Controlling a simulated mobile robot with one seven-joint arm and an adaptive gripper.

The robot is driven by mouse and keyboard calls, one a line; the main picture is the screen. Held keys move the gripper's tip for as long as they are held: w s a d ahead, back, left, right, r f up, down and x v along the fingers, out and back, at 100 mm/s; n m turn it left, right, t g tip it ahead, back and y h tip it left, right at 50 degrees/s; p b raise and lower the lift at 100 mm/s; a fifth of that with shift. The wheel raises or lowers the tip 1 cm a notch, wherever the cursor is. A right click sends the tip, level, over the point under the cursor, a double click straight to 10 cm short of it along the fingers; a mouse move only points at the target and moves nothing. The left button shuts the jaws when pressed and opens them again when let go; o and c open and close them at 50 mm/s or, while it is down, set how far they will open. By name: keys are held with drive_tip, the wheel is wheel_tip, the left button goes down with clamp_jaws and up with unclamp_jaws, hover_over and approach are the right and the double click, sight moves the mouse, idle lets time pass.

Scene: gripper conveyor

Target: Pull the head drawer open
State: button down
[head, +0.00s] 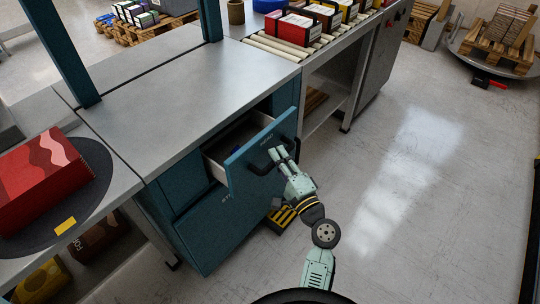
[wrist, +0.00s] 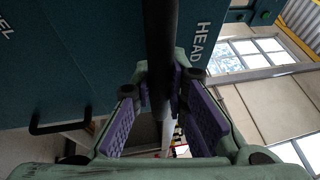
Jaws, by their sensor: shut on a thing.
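The head drawer (head: 245,172) is a teal drawer in the cabinet under the steel worktop. It stands partly open, and its light inner side (head: 217,170) and part of its inside show. The wrist view shows its front (wrist: 110,50) with the white word HEAD. My gripper (head: 279,157) is at the drawer's black bar handle (head: 258,168). In the wrist view, the handle (wrist: 160,50) runs between the purple finger pads of my gripper (wrist: 168,110), which is shut on it. Much of the drawer's contents is hidden by its front.
Below is a closed teal front (head: 222,225). A black and yellow striped block (head: 282,216) is on the floor near my arm. A red box (head: 40,180) stands on a dark disc at left. A roller conveyor (head: 280,47) carries boxes.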

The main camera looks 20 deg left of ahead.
drive_tip(key=s+d+b, duration=0.2)
drive_tip(key=s+d, duration=0.1)
drive_tip(key=d, duration=0.6)
drive_tip(key=shift+s+d, duration=0.25)
drive_tip(key=shift+d, duration=0.1)
drive_tip(key=c, duration=1.6)
unclamp_jaws()
drive_tip(key=shift+o, duration=0.2)
